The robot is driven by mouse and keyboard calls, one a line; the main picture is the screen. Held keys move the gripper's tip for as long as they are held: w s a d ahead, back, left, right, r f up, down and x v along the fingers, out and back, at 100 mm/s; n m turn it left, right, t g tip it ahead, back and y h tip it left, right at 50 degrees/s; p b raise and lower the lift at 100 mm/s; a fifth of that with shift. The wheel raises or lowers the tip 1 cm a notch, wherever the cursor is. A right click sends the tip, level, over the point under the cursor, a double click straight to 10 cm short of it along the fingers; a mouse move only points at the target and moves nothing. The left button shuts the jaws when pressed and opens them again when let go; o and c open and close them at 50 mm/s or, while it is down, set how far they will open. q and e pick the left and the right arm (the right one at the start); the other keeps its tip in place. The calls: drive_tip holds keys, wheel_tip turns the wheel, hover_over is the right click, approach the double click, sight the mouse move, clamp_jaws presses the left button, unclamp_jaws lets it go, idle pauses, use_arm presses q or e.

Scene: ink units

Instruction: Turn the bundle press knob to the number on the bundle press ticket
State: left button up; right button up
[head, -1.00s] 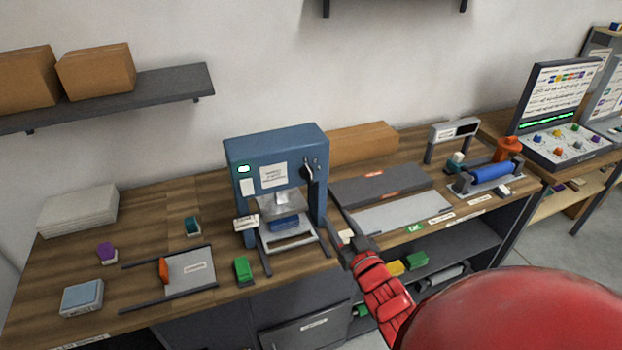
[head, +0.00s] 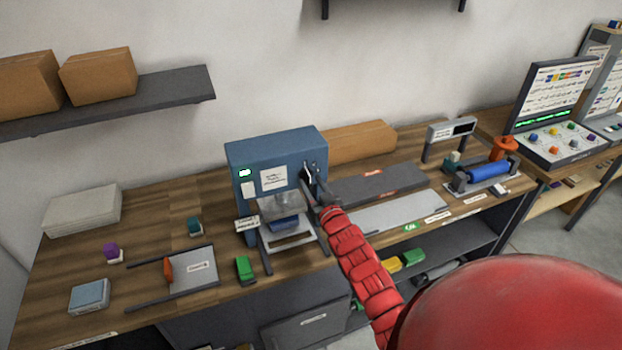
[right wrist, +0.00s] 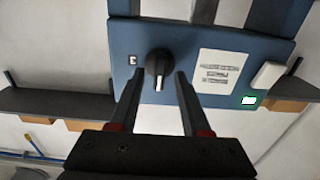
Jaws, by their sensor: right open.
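The blue bundle press (head: 245,150) stands on the wooden bench. Its black knob (right wrist: 158,66) has a pale pointer line and shows on the blue face in the right wrist view, which is inverted. My right gripper (right wrist: 159,78) is open, its fingers on either side of the knob; whether they touch it I cannot tell. In the head view this gripper (head: 309,186) covers most of the knob. A white printed sheet (head: 274,179) is on the press face, and a small white card (head: 247,223) is at its lower left; their print is too small to read. My left gripper is out of view.
A green-lit display (head: 245,173) is on the press face. A green block (head: 244,268) and a grey tray (head: 203,281) lie in front and left. A cardboard box (head: 365,138) stands behind right. Dark and light grey plates (head: 395,212) lie right of the press.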

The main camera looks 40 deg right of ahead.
drive_tip(key=shift+w+d, duration=0.15)
drive_tip(key=shift+w, duration=0.45)
clamp_jaws()
